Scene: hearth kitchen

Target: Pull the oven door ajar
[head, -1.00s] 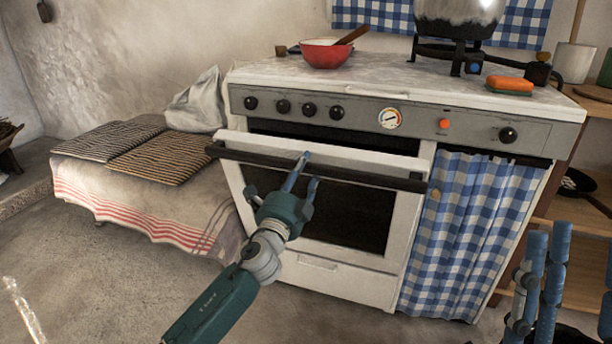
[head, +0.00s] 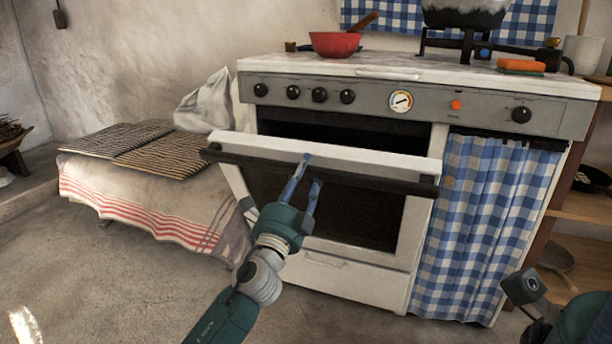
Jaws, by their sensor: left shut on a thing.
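The white oven door (head: 411,240) with a dark window is tilted out at its top. A dark gap shows between it and the control panel (head: 430,101). A dark bar handle (head: 250,163) runs along the door's upper edge. My left gripper (head: 309,172) is at the middle of this handle with its blue fingers, shut on it. The fingers hide a small part of the handle. Part of my right arm shows at the lower right corner; its fingers are out of sight.
A red bowl (head: 335,45) with a spoon, a pot (head: 464,14) and an orange sponge (head: 521,66) are on the stovetop. A blue checked curtain (head: 480,230) hangs right of the oven. A cloth-covered bench (head: 150,205) stands left. The floor in front is clear.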

